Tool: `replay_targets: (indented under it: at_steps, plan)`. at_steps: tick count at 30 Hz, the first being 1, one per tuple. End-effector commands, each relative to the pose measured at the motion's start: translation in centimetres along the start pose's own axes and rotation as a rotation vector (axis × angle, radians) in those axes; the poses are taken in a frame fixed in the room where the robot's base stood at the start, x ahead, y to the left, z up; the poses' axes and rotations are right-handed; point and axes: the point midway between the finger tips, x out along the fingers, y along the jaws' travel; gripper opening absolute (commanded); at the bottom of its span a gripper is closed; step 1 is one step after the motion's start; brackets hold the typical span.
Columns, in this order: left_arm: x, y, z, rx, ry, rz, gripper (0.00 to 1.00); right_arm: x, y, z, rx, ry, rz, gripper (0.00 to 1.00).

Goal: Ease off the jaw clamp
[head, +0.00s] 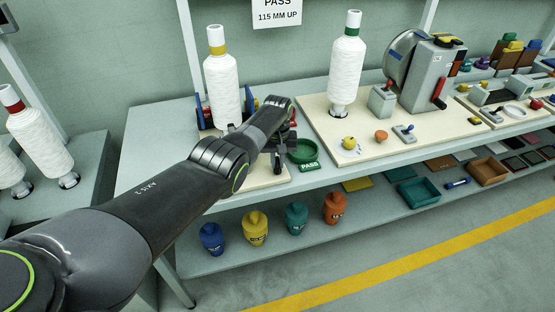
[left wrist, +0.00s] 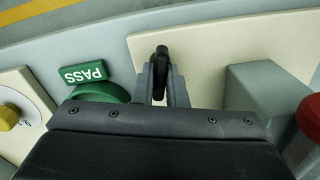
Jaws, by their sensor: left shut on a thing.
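My left gripper (head: 284,132) reaches over the left part of the bench. In the left wrist view its two grey fingers (left wrist: 161,82) are closed on a black handle (left wrist: 161,60), which stands over a cream board. The jaw clamp appears to be the device with blue sides (head: 201,112) around the foot of the white cone with a yellow band (head: 223,88). My arm hides much of its front and right side, so I cannot tell how tight its jaws are. The cone stands upright. My right gripper is not in view.
A green dish (head: 301,151) with a PASS tag (head: 309,166) is close to my left gripper; the tag also shows in the wrist view (left wrist: 83,73). A green-banded cone (head: 347,70) and a grey machine (head: 428,80) stand further right. Several coloured heads line the lower shelf (head: 232,255).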

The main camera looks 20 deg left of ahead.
Motion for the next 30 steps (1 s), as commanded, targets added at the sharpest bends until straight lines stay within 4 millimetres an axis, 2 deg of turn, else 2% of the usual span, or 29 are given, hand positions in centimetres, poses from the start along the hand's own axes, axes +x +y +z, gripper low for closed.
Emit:
replay_targets:
  at_steps: [12, 30]
  plan:
    - [-0.2, 0.02, -0.12, -0.231, 0.003, 0.001, 0.0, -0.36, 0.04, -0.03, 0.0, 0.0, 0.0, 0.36]
    - [-0.21, 0.04, -0.16, -0.28, 0.005, 0.002, 0.0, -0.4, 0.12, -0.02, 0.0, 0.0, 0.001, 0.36]
